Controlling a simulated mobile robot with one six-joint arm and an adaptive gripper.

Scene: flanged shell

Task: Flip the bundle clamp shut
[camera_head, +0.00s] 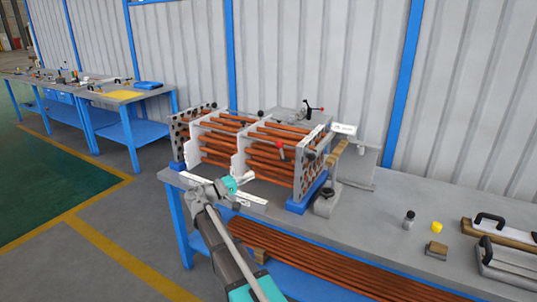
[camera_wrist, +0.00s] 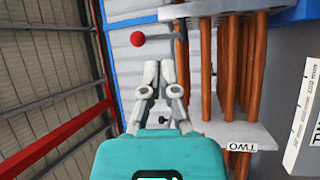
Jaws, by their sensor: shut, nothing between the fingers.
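The bundle of copper-coloured tubes (camera_head: 222,150) lies in a frame of pale plates on the bench. A red knob (camera_head: 280,145) stands at the near right of the bundle; a dark lever with a red tip (camera_head: 321,109) stands behind it. In the wrist view a red ball knob (camera_wrist: 138,39) ends a thin dark rod beside the tubes (camera_wrist: 227,65); I cannot tell which knob this is. My gripper (camera_wrist: 160,68) is shut and empty, its fingertips below and right of that knob in the picture, apparently apart from it.
A perforated end plate (camera_head: 310,170) on a blue foot closes the frame's right side. A yellow cap (camera_head: 437,227), a dark bottle and handled trays lie to the right. More tubes (camera_head: 310,266) lie below.

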